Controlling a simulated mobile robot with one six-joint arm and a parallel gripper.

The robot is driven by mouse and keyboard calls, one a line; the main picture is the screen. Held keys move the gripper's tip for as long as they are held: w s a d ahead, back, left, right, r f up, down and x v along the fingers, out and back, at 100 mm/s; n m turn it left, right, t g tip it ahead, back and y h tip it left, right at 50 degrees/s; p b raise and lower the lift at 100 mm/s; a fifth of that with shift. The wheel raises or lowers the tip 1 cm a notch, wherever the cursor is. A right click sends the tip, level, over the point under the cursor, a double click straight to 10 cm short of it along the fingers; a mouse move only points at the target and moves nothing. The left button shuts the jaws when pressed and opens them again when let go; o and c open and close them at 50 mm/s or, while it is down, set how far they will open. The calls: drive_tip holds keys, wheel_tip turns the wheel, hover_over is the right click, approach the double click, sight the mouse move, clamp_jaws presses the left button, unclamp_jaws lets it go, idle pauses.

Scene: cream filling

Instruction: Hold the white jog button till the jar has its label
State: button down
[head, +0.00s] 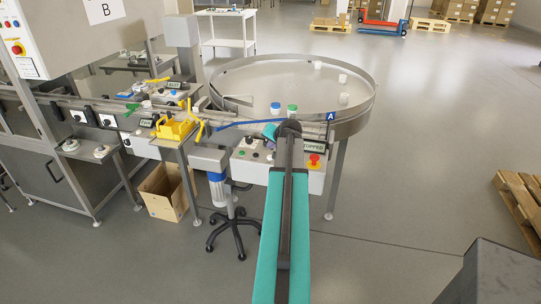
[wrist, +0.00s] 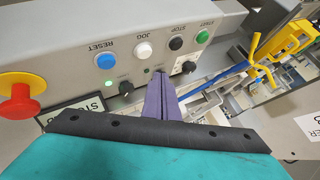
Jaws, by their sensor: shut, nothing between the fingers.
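The white JOG button (wrist: 143,50) sits on the grey control panel (wrist: 60,35) between the blue RESET button (wrist: 105,61) and the black STOP button (wrist: 176,43). My gripper (wrist: 159,76) is shut and empty, its purple fingers together. In the wrist view its tips are a little below and right of the JOG button, apart from it in the picture; depth is hard to tell. In the head view my arm hides part of the panel. Jars with a blue lid (head: 275,107) and a green lid (head: 292,109) stand near the turntable's front edge; no label is clear.
A red emergency stop (wrist: 21,97) and a green START button (wrist: 202,36) flank the row. A display (head: 314,146) reads STOPPED. The round turntable (head: 235,75) stands behind the panel, a yellow fixture (head: 175,130) and the conveyor to its left.

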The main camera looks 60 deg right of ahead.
drive_tip(key=shift+r+p, duration=0.5)
drive_tip(key=shift+r, duration=0.8)
